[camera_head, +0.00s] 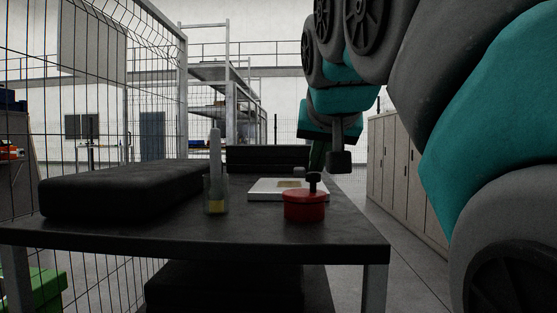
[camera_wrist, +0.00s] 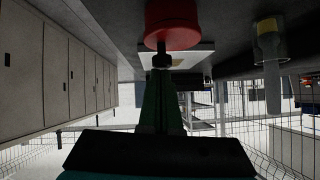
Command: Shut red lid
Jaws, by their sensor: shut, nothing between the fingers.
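A round red lidded container (camera_head: 304,206) stands near the right front of the dark table, with a black knob (camera_head: 314,183) on top. It appears upside down at the top of the wrist view (camera_wrist: 172,24), its knob (camera_wrist: 162,61) pointing down the picture. I cannot tell the lid from the body, or whether any gap is between them. My gripper (camera_head: 317,167) is above and behind the knob in the head view. Its dark green fingers are together and empty, with their tips (camera_wrist: 164,74) near the knob in the wrist view; contact cannot be told.
A white plate (camera_head: 262,194) with a small grey block lies behind the container. A clear upright holder (camera_head: 216,200) with a yellow band stands left of it. A black padded case (camera_head: 125,189) fills the table's left. Grey cabinets (camera_head: 400,160) stand right; wire fence left.

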